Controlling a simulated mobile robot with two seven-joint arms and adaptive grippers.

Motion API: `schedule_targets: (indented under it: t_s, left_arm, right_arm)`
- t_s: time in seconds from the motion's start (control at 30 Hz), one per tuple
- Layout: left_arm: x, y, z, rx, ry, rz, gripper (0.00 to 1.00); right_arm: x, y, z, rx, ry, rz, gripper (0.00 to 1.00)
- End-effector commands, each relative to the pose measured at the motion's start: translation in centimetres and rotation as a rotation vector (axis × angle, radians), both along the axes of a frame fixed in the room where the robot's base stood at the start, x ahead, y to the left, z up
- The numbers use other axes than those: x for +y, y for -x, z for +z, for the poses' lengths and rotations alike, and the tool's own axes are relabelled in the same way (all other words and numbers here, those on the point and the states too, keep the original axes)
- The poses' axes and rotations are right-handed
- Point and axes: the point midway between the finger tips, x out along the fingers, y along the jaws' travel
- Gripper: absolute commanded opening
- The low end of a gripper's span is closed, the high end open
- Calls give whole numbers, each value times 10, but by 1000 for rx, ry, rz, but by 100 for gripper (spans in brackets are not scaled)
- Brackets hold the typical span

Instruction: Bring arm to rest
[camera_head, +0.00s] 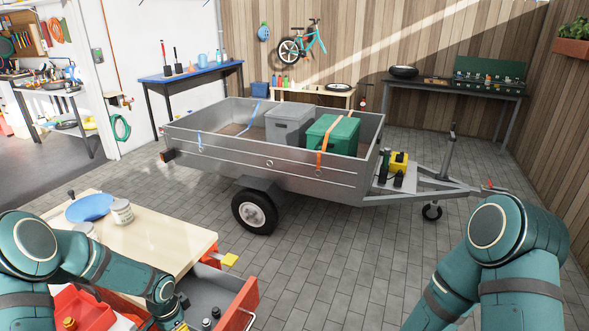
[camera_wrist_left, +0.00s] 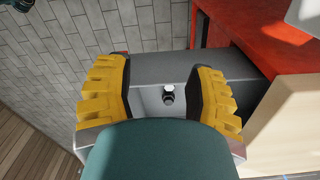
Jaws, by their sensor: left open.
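My left arm (camera_head: 115,270) comes in from the left in the head view and reaches down over the open drawer of a red-fronted cabinet. My left gripper (camera_wrist_left: 158,75) shows in the left wrist view with its two yellow fingers spread apart and nothing held between them. Behind the gap lies the grey drawer (camera_wrist_left: 155,68) with a small dark, silver-topped object (camera_wrist_left: 168,96) in it. My right arm (camera_head: 505,250) is bent at the right of the head view, and its gripper is out of the picture.
The pale worktop (camera_head: 150,240) bears a blue disc (camera_head: 90,207) and a white tin (camera_head: 122,212). The red drawer front (camera_head: 245,300) juts out beside my left arm. A grey trailer (camera_head: 220,155) with two bins stands beyond. Paved floor (camera_head: 340,270) is clear between the arms.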

Motion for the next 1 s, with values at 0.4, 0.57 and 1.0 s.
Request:
schedule_targets:
  t_s: [0.4,0.57,1.0]
  left_arm:
    - [-193,109,-18,30,382,495,54]
    - [-212,146,-17,27,384,696,54]
    - [-214,160,-16,15,369,779,54]
  right_arm:
    - [0,0,0,-1,0,0,0]
    - [0,0,0,-1,0,0,0]
    - [0,0,0,-1,0,0,0]
